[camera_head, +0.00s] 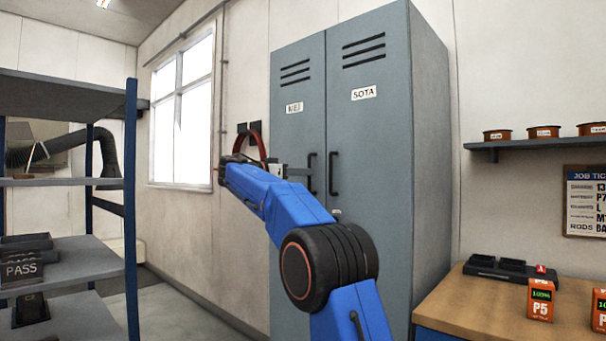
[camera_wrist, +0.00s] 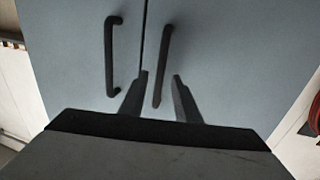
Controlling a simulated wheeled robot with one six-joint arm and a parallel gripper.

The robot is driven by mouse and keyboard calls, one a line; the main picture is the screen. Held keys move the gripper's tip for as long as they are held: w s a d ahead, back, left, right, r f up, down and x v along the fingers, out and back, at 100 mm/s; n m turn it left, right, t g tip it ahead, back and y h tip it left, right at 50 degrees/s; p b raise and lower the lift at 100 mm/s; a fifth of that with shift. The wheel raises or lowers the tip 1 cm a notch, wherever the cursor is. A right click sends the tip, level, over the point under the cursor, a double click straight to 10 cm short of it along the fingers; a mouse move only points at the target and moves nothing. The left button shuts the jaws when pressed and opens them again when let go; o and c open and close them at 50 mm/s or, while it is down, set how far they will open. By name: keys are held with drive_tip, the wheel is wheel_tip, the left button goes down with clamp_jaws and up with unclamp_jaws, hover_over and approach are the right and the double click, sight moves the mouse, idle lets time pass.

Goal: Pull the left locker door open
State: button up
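The grey two-door locker stands in the middle of the head view. Its left door (camera_head: 298,85), with a small label, is closed against the right door (camera_head: 368,130). The left door's dark bar handle (camera_head: 311,172) is beside the right door's handle (camera_head: 333,174). My gripper (camera_head: 296,172) is in front of the left door at handle height. In the wrist view, which looks turned around, my gripper (camera_wrist: 161,75) is open. The left door's handle (camera_wrist: 164,50) appears between its fingers, with gaps on both sides. The right door's handle (camera_wrist: 110,57) is outside them. Contact cannot be told.
A red hose (camera_head: 262,143) hangs on the wall left of the locker. A shelf rack with blue posts (camera_head: 131,210) stands at the left. A wooden-topped bench (camera_head: 480,310) is close at the locker's right. Open floor (camera_head: 195,315) lies between rack and locker.

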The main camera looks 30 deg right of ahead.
drive_tip(key=shift+w+d, duration=0.1)
drive_tip(key=shift+d, duration=0.4)
clamp_jaws()
